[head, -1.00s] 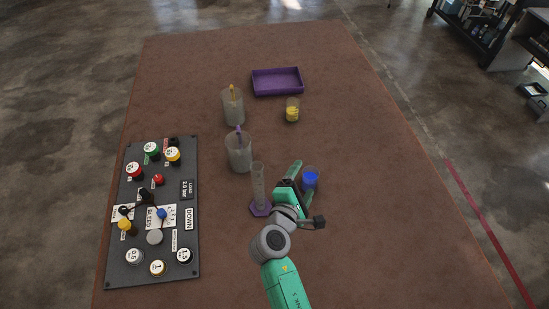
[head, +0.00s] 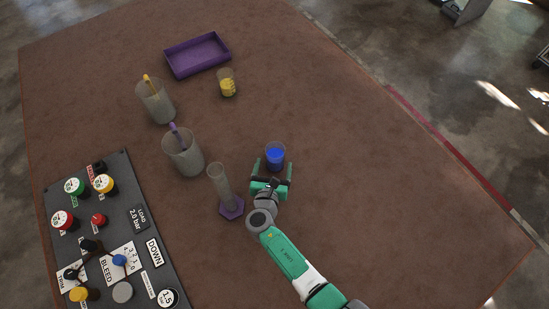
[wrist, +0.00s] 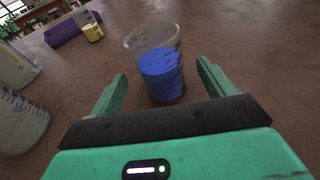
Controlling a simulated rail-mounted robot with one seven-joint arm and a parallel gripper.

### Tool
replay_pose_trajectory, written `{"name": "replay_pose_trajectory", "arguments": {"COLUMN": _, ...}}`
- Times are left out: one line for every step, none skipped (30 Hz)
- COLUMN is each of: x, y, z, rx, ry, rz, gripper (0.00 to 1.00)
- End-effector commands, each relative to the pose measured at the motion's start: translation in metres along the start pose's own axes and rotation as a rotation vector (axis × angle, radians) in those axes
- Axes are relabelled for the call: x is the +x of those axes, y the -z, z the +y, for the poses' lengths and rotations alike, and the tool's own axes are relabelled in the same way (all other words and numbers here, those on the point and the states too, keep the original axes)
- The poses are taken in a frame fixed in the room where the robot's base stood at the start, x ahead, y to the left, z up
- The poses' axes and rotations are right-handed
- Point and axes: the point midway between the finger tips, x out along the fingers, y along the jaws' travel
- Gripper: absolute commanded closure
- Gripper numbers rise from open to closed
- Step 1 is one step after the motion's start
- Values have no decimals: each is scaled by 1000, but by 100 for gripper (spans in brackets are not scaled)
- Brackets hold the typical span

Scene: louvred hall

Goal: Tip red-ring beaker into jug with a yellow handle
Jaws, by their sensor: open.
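A clear beaker with blue contents (head: 275,155) stands upright on the brown table; it also shows in the wrist view (wrist: 160,72). My gripper (head: 273,168) is open and empty, its fingers pointing at this beaker, one to each side of its near part. A second clear beaker with yellow contents (head: 227,83) stands farther back. The jug with a yellow handle (head: 158,105) stands upright at the back left. A similar jug with a purple handle (head: 184,155) stands nearer to me.
A tall measuring cylinder on a purple base (head: 231,208) stands just left of my gripper. A purple tray (head: 197,66) lies at the back. A dark control panel (head: 140,238) fills the front left. The table right of the blue beaker is clear.

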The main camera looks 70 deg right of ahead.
Motion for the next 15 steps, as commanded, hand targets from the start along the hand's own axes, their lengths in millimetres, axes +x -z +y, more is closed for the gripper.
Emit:
{"name": "replay_pose_trajectory", "arguments": {"x": 10, "y": 5, "z": 0, "rx": 1, "ry": 2, "rz": -1, "gripper": 18}}
{"name": "replay_pose_trajectory", "arguments": {"x": 14, "y": 4, "z": 0, "rx": 2, "ry": 2, "rz": -1, "gripper": 18}}
{"name": "replay_pose_trajectory", "arguments": {"x": 20, "y": 4, "z": 0, "rx": 2, "ry": 1, "rz": -1, "gripper": 18}}
{"name": "replay_pose_trajectory", "arguments": {"x": 24, "y": 4, "z": 0, "rx": 2, "ry": 1, "rz": -1, "gripper": 18}}
{"name": "replay_pose_trajectory", "arguments": {"x": 28, "y": 4, "z": 0, "rx": 2, "ry": 2, "rz": -1, "gripper": 18}}
{"name": "replay_pose_trajectory", "arguments": {"x": 32, "y": 3, "z": 0, "rx": 2, "ry": 2, "rz": -1, "gripper": 18}}
{"name": "replay_pose_trajectory", "arguments": {"x": 35, "y": 3, "z": 0, "rx": 1, "ry": 2, "rz": -1, "gripper": 18}}
{"name": "replay_pose_trajectory", "arguments": {"x": 38, "y": 3, "z": 0, "rx": 1, "ry": 1, "rz": 0, "gripper": 18}}
{"name": "replay_pose_trajectory", "arguments": {"x": 40, "y": 2, "z": 0, "rx": 1, "ry": 1, "rz": 0, "gripper": 18}}
{"name": "replay_pose_trajectory", "arguments": {"x": 42, "y": 2, "z": 0, "rx": 1, "ry": 1, "rz": 0, "gripper": 18}}
{"name": "replay_pose_trajectory", "arguments": {"x": 43, "y": 2, "z": 0, "rx": 1, "ry": 1, "rz": 0, "gripper": 18}}
{"name": "replay_pose_trajectory", "arguments": {"x": 45, "y": 1, "z": 0, "rx": 1, "ry": 1, "rz": 0, "gripper": 18}}
{"name": "replay_pose_trajectory", "arguments": {"x": 46, "y": 1, "z": 0, "rx": 2, "ry": 1, "rz": 0, "gripper": 18}}
{"name": "replay_pose_trajectory", "arguments": {"x": 46, "y": 0, "z": 0, "rx": 2, "ry": 1, "rz": 0, "gripper": 18}}
{"name": "replay_pose_trajectory", "arguments": {"x": 46, "y": 0, "z": 0, "rx": 2, "ry": 1, "rz": 0, "gripper": 18}}
